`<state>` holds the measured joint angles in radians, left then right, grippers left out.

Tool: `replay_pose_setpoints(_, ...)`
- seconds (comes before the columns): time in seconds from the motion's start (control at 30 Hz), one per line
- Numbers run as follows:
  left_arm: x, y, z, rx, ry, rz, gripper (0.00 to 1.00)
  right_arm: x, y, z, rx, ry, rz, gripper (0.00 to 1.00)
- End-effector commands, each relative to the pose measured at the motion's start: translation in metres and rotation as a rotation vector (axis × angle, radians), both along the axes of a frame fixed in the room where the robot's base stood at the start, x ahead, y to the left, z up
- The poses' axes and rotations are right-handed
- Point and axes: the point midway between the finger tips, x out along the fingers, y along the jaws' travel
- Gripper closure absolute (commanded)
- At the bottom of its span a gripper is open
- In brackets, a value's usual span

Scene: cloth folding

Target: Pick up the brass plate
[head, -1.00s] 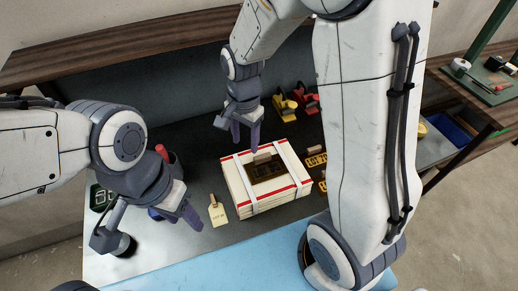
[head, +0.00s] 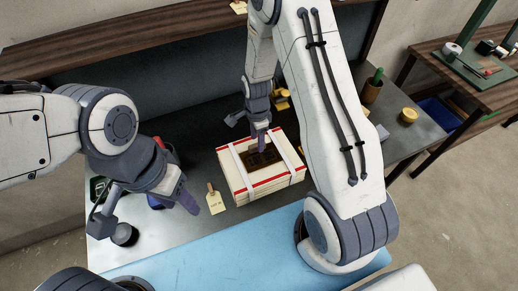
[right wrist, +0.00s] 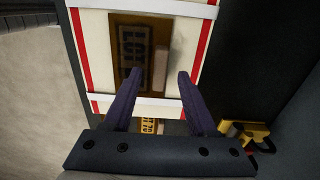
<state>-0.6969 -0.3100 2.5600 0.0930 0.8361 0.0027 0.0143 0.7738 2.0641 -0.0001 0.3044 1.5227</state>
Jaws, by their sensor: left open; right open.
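A dark brass plate (head: 258,160) with cut-out lettering lies flat on the white, red-edged box (head: 240,192). In the right wrist view the plate (right wrist: 128,60) shows "LOT" lettering, and the box (right wrist: 100,60) fills the upper middle. My right gripper (head: 262,140) is over the box at the plate's far side, open. In the right wrist view its fingers (right wrist: 160,73) are apart with nothing held between them; I cannot tell whether they touch the plate. My left gripper (head: 202,203) is open and empty, left of the box, near a tag.
A cream tag (head: 215,198) lies left of the box. A yellow lettered plate (right wrist: 152,126) shows beyond the box in the right wrist view, with a yellow tool (right wrist: 245,132) beside it. A blue mat (head: 240,240) lies in front.

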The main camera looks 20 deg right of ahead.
Motion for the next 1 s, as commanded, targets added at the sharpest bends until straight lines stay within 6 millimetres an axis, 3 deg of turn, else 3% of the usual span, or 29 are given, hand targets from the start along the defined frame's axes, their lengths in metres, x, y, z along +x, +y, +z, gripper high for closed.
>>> replay_pose_setpoints(0.2, 0.000, 0.000, 0.008, 0.000, 0.000, 0.000, 0.50, 0.000, 0.000, -0.020, 0.000, 0.000, 0.000, 0.43)
replay_pose_setpoints(0.43, 0.000, 0.000, 0.007, 0.000, 0.000, 0.000, 0.50, 0.000, 0.000, -0.022, 0.000, -0.002, 0.000, 0.43)
replay_pose_setpoints(0.47, 0.000, 0.000, 0.007, 0.000, 0.000, 0.000, 0.50, 0.000, 0.000, -0.022, 0.000, -0.001, 0.000, 0.46)
replay_pose_setpoints(0.6, 0.000, 0.000, 0.007, 0.000, 0.000, 0.000, 0.50, 0.000, 0.000, -0.022, 0.000, -0.001, 0.000, 1.00)
replay_pose_setpoints(1.0, 0.000, 0.000, 0.007, 0.000, 0.000, 0.000, 0.50, 0.000, 0.000, -0.021, 0.000, -0.001, 0.000, 1.00)
